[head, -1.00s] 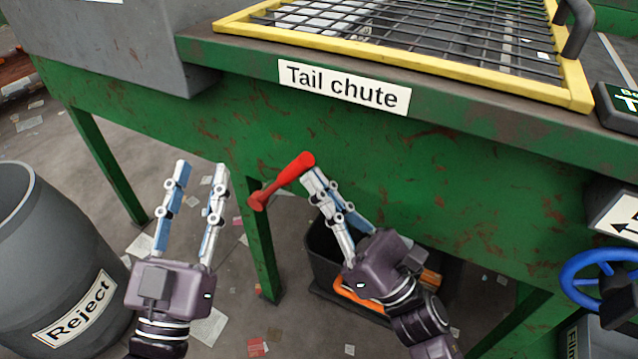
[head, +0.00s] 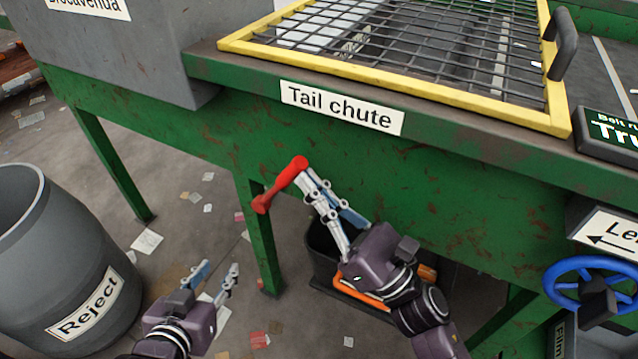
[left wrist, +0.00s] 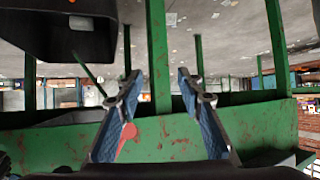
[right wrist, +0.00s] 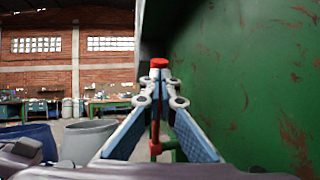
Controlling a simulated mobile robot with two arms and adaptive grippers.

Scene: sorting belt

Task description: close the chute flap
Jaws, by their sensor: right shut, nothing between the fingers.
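The red handle (head: 280,184) sticks out from the green frame below the "Tail chute" label (head: 341,107). My right gripper (head: 306,180) is shut and empty, with its fingertips at the handle's upper right end; whether they touch is hard to tell. In the right wrist view the handle's red end (right wrist: 159,62) shows just beyond the shut fingertips (right wrist: 159,80). My left gripper (head: 220,272) is open and empty, low between the reject bin and the green leg. The left wrist view shows its spread fingers (left wrist: 157,78) and the handle (left wrist: 127,133) partly behind one finger. The flap itself cannot be made out.
A grey bin labelled Reject (head: 105,265) stands at the left. A black crate (head: 318,262) sits under the frame behind my right gripper. A blue valve wheel (head: 597,263) is at the right. A yellow-edged mesh guard (head: 400,83) lies on top.

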